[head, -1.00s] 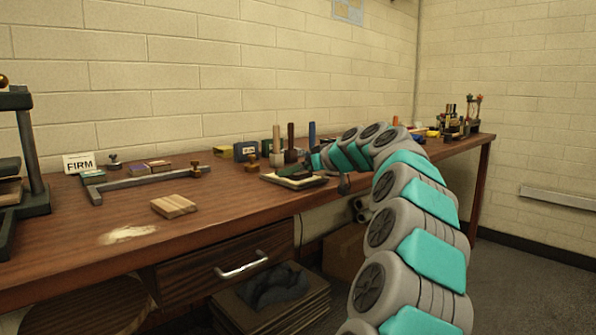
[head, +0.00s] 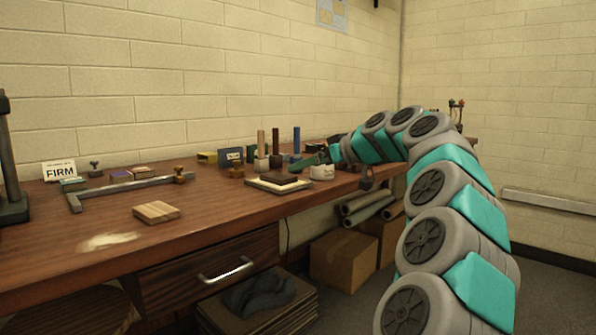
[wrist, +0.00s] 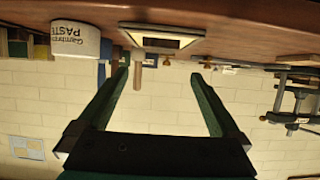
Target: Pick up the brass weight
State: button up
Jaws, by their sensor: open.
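I cannot tell for sure which thing is the brass weight. Two small brown-gold knobbed pieces show in the head view: one (head: 237,171) stands behind the dark-topped tray, another (head: 180,175) at the end of the grey metal bar. Small brass-coloured pieces also show in the wrist view, one (wrist: 207,63) near a fingertip and one (wrist: 166,61) between the fingers. My gripper (head: 306,164) has dark green fingers and hangs above the bench by the white tub. In the wrist view my gripper (wrist: 159,76) is open, with nothing held between its fingers.
A white paste tub (head: 321,173) stands close to the gripper and shows upside down in the wrist view (wrist: 76,38). Left of it lies a pale-rimmed tray (head: 263,187). Upright rolls (head: 275,141) stand behind.

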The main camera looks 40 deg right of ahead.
aim_at(236, 173)
jog(key=l+z, duration=0.1)
jog(key=l, duration=0.3)
jog(key=i+l, duration=0.15)
jog(key=l, duration=0.25)
jog(key=l+z, duration=0.15)
jog(key=l, duration=0.25)
jog(key=i+l, duration=0.15)
jog(key=l, duration=0.25)
jog(key=l+z, duration=0.15)
jog(key=l, duration=0.2)
jog(key=i, duration=0.05)
